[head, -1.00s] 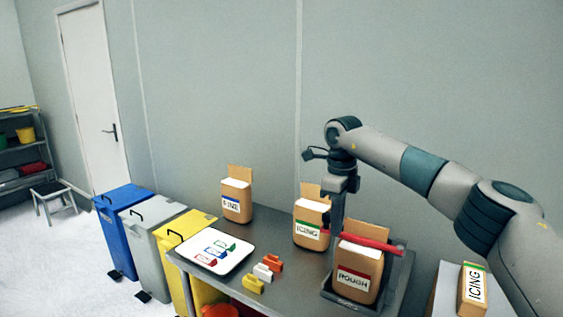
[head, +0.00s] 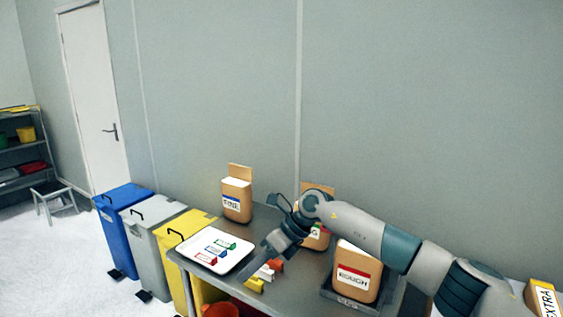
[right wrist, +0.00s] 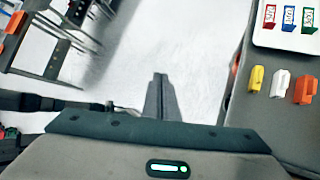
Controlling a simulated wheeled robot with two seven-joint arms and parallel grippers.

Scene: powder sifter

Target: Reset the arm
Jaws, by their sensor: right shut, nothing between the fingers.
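My right gripper (head: 254,257) is shut and empty. In the head view it points down and left, at the front of the table near the clips. In the right wrist view its closed fingers (right wrist: 160,80) show against the white floor, left of the table edge. My right arm crosses in front of the ICING bag (head: 318,240) and the top of the ROUGH bag (head: 355,278), hiding parts of both. The FINE bag (head: 236,201) stands upright at the back left. My left gripper is not in view.
Yellow (right wrist: 256,78), white (right wrist: 280,82) and orange (right wrist: 305,88) clips lie on the table. Blue (head: 118,228), grey (head: 150,245) and yellow bins stand left of the table. An EXTRA bag (head: 543,299) stands at far right.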

